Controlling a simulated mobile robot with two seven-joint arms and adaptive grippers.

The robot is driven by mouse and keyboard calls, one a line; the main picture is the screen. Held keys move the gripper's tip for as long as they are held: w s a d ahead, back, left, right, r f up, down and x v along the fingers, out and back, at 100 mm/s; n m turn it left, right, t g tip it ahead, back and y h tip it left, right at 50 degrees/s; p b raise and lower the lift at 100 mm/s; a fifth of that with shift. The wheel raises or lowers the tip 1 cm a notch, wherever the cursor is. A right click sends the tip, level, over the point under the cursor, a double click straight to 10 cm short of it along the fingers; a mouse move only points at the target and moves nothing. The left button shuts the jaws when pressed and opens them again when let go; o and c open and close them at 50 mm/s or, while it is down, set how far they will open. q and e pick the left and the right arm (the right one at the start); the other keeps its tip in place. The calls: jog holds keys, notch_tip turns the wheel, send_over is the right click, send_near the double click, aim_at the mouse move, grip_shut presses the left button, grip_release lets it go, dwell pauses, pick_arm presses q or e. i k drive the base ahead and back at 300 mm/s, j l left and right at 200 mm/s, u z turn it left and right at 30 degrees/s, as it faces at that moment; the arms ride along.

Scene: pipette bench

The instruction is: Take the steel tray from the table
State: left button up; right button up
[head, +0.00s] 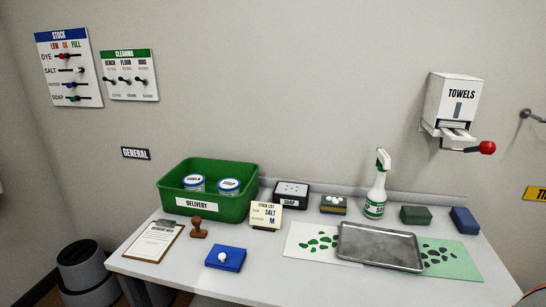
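The steel tray (381,247) is a shallow grey metal tray with a raised rim. It lies flat at the right front of the white table (286,285), over the inner edges of a white mat (302,253) and a green mat (463,268). Nothing is seen in the tray. Neither of my grippers is in the head view.
A green delivery bin (238,208) with two tubs, a clipboard (152,243), a stamp (199,230) and a blue block (226,260) occupy the left.

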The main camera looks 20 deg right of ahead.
aim_at(397, 250)
jog(key=k+l+z, duration=0.15)
jog(key=l+z, duration=0.7)
jog(key=k+j, duration=0.05)
